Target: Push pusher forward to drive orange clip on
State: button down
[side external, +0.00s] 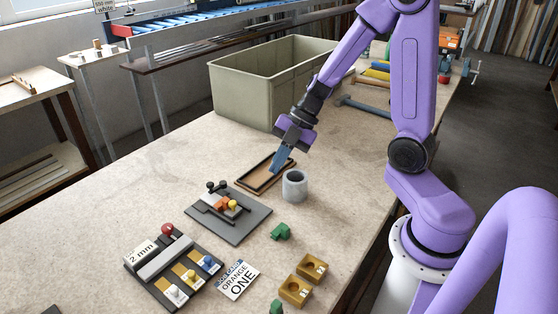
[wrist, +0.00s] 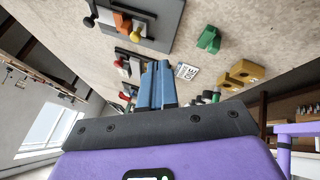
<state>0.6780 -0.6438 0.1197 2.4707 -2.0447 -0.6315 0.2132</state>
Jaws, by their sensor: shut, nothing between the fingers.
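A dark fixture plate (side external: 237,232) lies on the bench with a small black mechanism on it. The orange clip (side external: 222,202) sits in this mechanism; it also shows in the wrist view (wrist: 122,22). A yellow knob (side external: 233,204) is beside the clip, and black knobs (side external: 211,186) stand on the far side. I cannot tell which of these knobs belongs to the pusher. My gripper (side external: 275,171) is shut and empty, with blue-grey fingers over the brown tray, behind and to the right of the plate. The shut fingers also show in the wrist view (wrist: 157,64).
The shallow brown tray (side external: 250,188) and a grey cup (side external: 295,186) are near my gripper. A large bin (side external: 240,93) stands behind. The left bench is clear.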

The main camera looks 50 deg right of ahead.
aim_at(235, 205)
jog(key=w+a+r+m+t+h, duration=0.3)
jog(key=a+r+m+t, duration=0.1)
jog(key=r+m+t, duration=0.15)
jog(key=s+f+m+g+h, duration=0.1)
jog(key=s+m+g+h, duration=0.5)
jog(key=s, duration=1.8)
jog(key=w+d+f+n+h, duration=0.2)
jog(key=w+f+n+h, duration=0.15)
jog(key=f+n, duration=0.25)
jog(key=w+a+f+n+t+y, duration=0.1)
jog(key=w+a+f+n+t, duration=0.1)
jog(key=a+n+t, duration=0.1)
jog(key=w+a+f+n+t+y, duration=0.1)
jog(key=w+a+f+n+t, duration=0.1)
jog(key=n+t, duration=0.4)
jog(key=w+a+f+n+t+y, duration=0.1)
jog(key=w+a+f+n+t, duration=0.1)
jog(key=n, duration=0.5)
jog(key=shift+w+a+t, duration=0.8)
jog(key=shift+a+t, duration=0.15)
jog(key=shift+t, duration=0.2)
jog(key=shift+a+f+n+y, duration=0.25)
jog(key=shift+a+n+y, duration=0.1)
jog(key=shift+n, duration=0.3)
jog(key=x, duration=1.4)
jog(key=shift+w+r, duration=0.1)
jog(key=shift+r, duration=0.05)
